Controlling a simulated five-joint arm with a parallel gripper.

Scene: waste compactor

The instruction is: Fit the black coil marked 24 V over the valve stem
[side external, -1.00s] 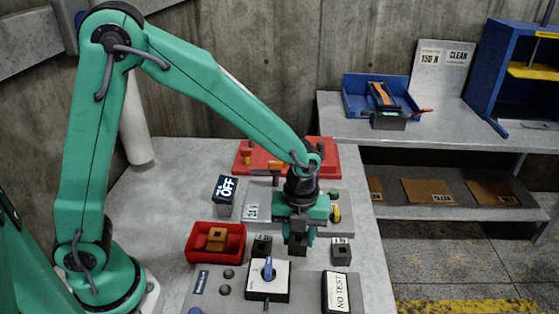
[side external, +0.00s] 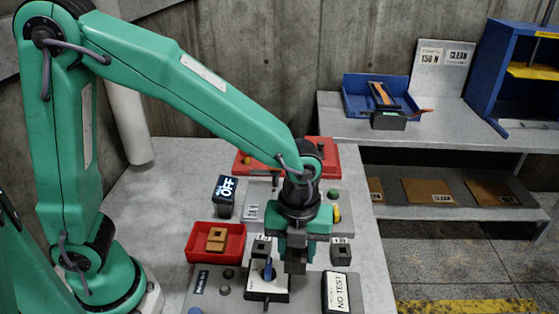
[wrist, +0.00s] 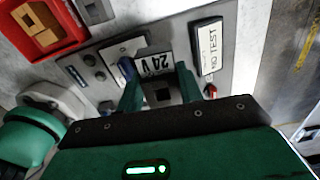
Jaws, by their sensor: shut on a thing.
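My gripper (side external: 296,252) is shut on the black coil, a dark block (side external: 296,267) held over the front grey panel, right of the blue lever. In the wrist view the coil (wrist: 163,95) sits between the green fingertips, with a square opening in its dark face. A white label reading 24 V (wrist: 155,65) shows upside down at its far edge. I cannot make out the valve stem in either current view; the gripper and coil may hide it. I cannot tell whether the coil touches the panel.
Two other dark blocks stand left (side external: 261,247) and right (side external: 340,251) of my gripper. The front panel (side external: 210,303) carries a white plate with a blue lever (side external: 268,269) and a NO TEST plate (side external: 337,292). A red tray (side external: 190,254) holds a brown block. An OFF sign (side external: 225,196) stands behind.

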